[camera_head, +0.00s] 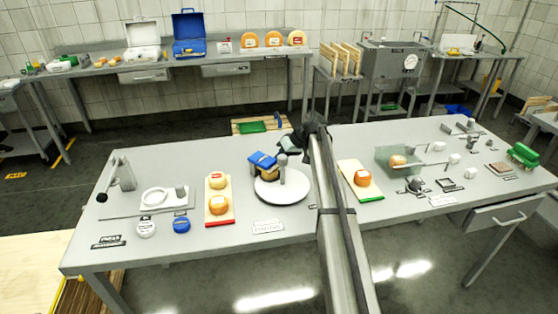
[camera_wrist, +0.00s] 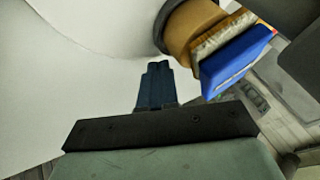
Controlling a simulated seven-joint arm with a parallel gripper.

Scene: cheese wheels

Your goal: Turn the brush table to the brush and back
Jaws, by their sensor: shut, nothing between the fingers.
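The brush table is a round white plate (camera_head: 282,190) in the middle of the workbench, with a grey upright post (camera_head: 283,172) on it. The brush has a blue back (camera_head: 262,160) and sits at the plate's far left edge. In the wrist view its blue back (camera_wrist: 235,65) and pale bristles (camera_wrist: 222,35) are close against an orange-brown round piece (camera_wrist: 190,28); I cannot tell whether they touch. My gripper (camera_head: 296,142) is at the plate's far side, right of the brush. In the wrist view its fingers (camera_wrist: 156,68) are shut and empty, over or beside the white plate (camera_wrist: 75,70).
Left of the plate, a red-edged board (camera_head: 218,215) holds cheeses. On the right, a green-edged board (camera_head: 368,193) holds another cheese (camera_head: 362,179). A clear pane (camera_head: 398,160) stands further right. My arm crosses the bench between plate and green-edged board.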

